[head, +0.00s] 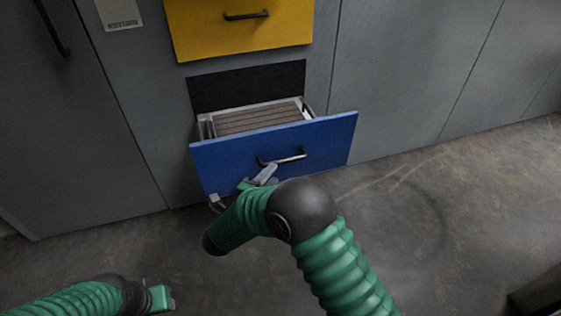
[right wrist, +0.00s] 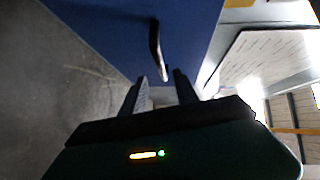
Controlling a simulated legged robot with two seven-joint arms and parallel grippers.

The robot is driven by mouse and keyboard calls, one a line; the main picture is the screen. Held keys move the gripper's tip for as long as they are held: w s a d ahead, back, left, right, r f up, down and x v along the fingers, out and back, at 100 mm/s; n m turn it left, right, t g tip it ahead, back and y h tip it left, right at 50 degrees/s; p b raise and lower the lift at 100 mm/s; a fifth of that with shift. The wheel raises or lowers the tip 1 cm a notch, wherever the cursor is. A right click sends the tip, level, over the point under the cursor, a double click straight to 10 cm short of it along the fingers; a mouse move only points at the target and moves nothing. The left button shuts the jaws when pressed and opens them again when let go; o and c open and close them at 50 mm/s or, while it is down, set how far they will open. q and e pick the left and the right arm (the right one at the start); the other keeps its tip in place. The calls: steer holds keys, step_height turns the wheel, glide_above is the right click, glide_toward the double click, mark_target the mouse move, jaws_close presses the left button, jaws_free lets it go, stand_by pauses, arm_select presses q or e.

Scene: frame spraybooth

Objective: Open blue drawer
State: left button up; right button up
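The blue drawer (head: 225,160) stands partly pulled out of the grey cabinet, showing a ribbed brown inside. Its dark bar handle (head: 290,158) is on the front panel. In the right wrist view the blue front (right wrist: 110,30) fills the top, with the handle (right wrist: 155,45) just beyond the fingertips. My right gripper (head: 240,188) is low at the drawer front, near the handle's left end. Its two fingers also show apart in the right wrist view (right wrist: 160,88), with nothing visibly held. My left gripper (head: 162,298) is low at the left, away from the drawer; its finger opening is unclear.
A yellow drawer (head: 240,30) with a dark handle is above the blue one. Grey cabinet panels (head: 405,80) stand on both sides. The concrete floor (head: 440,220) to the right is clear. A dark object (head: 540,295) shows at the lower right corner.

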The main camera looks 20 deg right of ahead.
steer(key=p+v, duration=0.1)
steer(key=v, duration=0.7)
steer(key=shift+s+a, duration=0.15)
steer(key=shift+a, duration=0.1)
steer(key=w+r+n+t+y, duration=0.2)
steer(key=w+n+y, duration=0.4)
steer(key=n+y, duration=0.25)
steer(key=s+d+f+n+g+y, duration=0.1)
steer(key=s+d+f+n+g, duration=0.1)
steer(key=s+d+n+g, duration=0.5)
steer(key=s+d+f+n+g+y+p, duration=0.15)
steer(key=s+n, duration=0.25)
steer(key=s, duration=0.6)
steer(key=s+d+f+n+g, duration=0.35)
steer(key=s+n, duration=0.25)
steer(key=s, duration=0.3)
step_height(320, 180, up, 27)
steer(key=p, duration=2.5)
steer(key=shift+w+d+t+p, duration=0.15)
steer(key=shift+w+t+p, duration=0.1)
steer(key=shift+t+p, duration=0.1)
